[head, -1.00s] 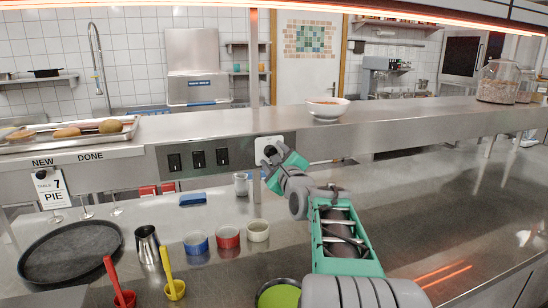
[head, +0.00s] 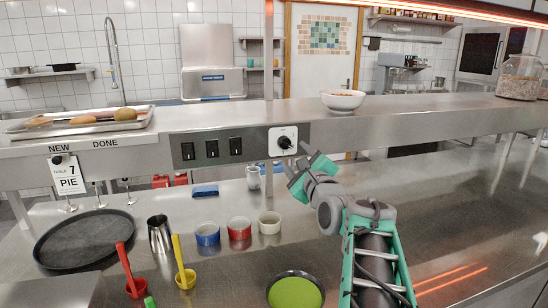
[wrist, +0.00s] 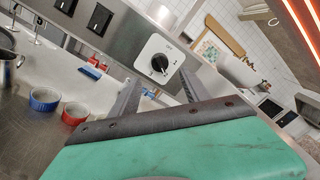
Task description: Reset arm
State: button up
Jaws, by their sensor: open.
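My arm (head: 375,250) reaches up from the lower right in the head view. My gripper (head: 294,156) is open and empty, in front of and just below the control dial (head: 283,141) on the shelf's front. In the wrist view the two fingers of my gripper (wrist: 158,86) stand apart with nothing between them. The black dial on its white plate (wrist: 160,62) shows beyond the fingers. A gap between fingers and dial is hard to judge.
Below the shelf (head: 440,117) stand a blue ramekin (head: 207,235), a red ramekin (head: 240,229), a cream ramekin (head: 269,223), a metal jug (head: 160,235) and a black tray (head: 84,239). A bowl (head: 343,101) sits on the shelf. The counter at right is clear.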

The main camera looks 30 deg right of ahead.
jog(key=s+a+f+n+g+y, duration=0.1)
jog(key=a+f+n+g+y, duration=0.4)
jog(key=a+f+n, duration=1.05)
jog(key=s+a+f+n+g, duration=0.3)
jog(key=s+a+f+n, duration=0.1)
jog(key=s, duration=0.2)
jog(key=s+a+f+n+g, duration=0.3)
jog(key=s+a+f+n, duration=0.1)
jog(key=s+f+n, duration=0.1)
jog(key=s+a+f+n+g, duration=0.3)
jog(key=s+a+f+n, duration=0.1)
jog(key=s, duration=0.3)
jog(key=shift+a+f+n+g, duration=0.15)
jog(key=shift+f+n+g, duration=0.15)
jog(key=shift+f+n, duration=0.2)
